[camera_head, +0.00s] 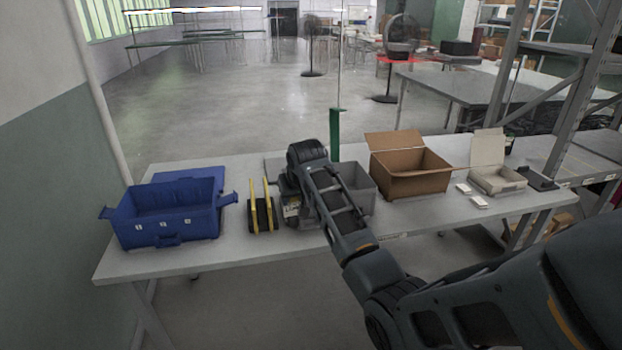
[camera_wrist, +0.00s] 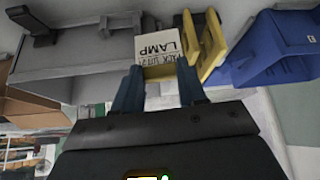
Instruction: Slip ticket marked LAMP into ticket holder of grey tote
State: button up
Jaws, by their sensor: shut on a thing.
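My gripper (camera_wrist: 160,92) is shut on a white ticket (camera_wrist: 158,46) in the wrist view. I cannot tell whether ticket and tote touch, and I cannot make out the ticket holder. In the head view the grey tote (camera_head: 360,182) stands mid-table, partly hidden by my arm. My gripper is at the tote's left side there, its fingertips hidden.
A yellow and black object (camera_head: 262,207) stands just left of my gripper, close to it in the wrist view (camera_wrist: 211,48). A blue tote (camera_head: 170,210) is farther left. A cardboard box (camera_head: 407,178) and a shallow open box (camera_head: 497,181) stand right. Small white cards (camera_head: 479,202) lie nearby.

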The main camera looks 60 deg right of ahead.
jog(key=s+d+r+m, duration=0.1)
jog(key=s+d+r, duration=0.1)
jog(key=d, duration=0.4)
jog(key=shift+m+g+h, duration=0.3)
jog(key=shift+h, duration=0.1)
jog(key=f+b, duration=0.3)
jog(key=d+f+b, duration=0.1)
jog(key=f, duration=0.1)
jog(key=shift+f+b, duration=0.2)
jog(key=shift+b, duration=0.15)
jog(key=shift+r+p, duration=0.1)
jog(key=shift+p, duration=0.55)
dwell(0.3)
jog(key=shift+f+b, duration=0.7)
jog(key=shift+f, duration=1.65)
dwell(1.9)
jog(key=o, duration=1.1)
jog(key=shift+c, duration=0.6)
